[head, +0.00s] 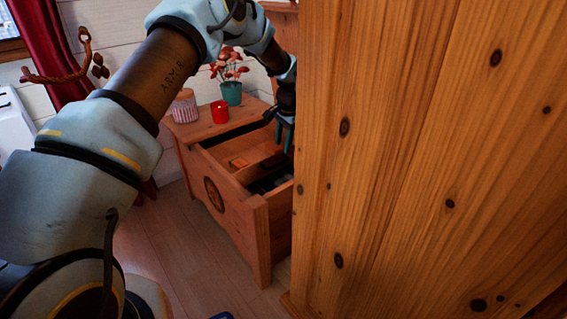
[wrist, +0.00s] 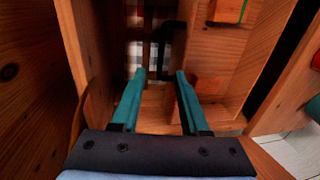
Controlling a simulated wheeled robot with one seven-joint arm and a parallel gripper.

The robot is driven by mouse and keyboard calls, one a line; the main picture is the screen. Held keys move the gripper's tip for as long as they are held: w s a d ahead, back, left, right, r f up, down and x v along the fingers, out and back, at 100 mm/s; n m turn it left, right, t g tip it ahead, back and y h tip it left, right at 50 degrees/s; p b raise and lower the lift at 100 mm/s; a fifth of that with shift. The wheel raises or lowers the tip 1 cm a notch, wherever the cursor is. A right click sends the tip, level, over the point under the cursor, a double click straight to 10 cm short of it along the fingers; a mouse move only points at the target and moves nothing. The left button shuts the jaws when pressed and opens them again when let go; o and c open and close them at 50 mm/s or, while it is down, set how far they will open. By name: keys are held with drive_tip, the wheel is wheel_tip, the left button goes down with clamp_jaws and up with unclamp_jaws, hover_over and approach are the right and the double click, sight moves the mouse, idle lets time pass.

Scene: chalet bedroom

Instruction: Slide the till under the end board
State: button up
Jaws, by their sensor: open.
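The till (head: 259,153) is a shallow wooden tray inside the open wooden chest, beside the end board (head: 196,127) at the chest's left end in the head view. In the wrist view the till (wrist: 217,48) lies right of my fingers, and a dark gap separates it from the end board (wrist: 287,82). My gripper (wrist: 160,73) is open, pointing down into the chest; no object is seen held. The right finger is close to the till's side; I cannot tell if they touch.
A red cup (head: 219,111), a striped jar (head: 185,105) and a plant in a green pot (head: 231,93) stand on the end board. Plaid cloth (wrist: 135,52) and a dark bar (wrist: 164,40) lie lower in the chest. A large wooden panel (head: 430,160) blocks the head view's right side.

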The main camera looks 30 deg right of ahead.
sight(279, 163)
drive_tip(key=f, duration=0.2)
drive_tip(key=w+f, duration=0.1)
drive_tip(key=f, duration=0.2)
drive_tip(key=f+b, duration=0.1)
drive_tip(key=f, duration=0.1)
drive_tip(key=shift+w+a+f, duration=0.2)
drive_tip(key=shift+w, duration=0.05)
clamp_jaws()
idle(1.1)
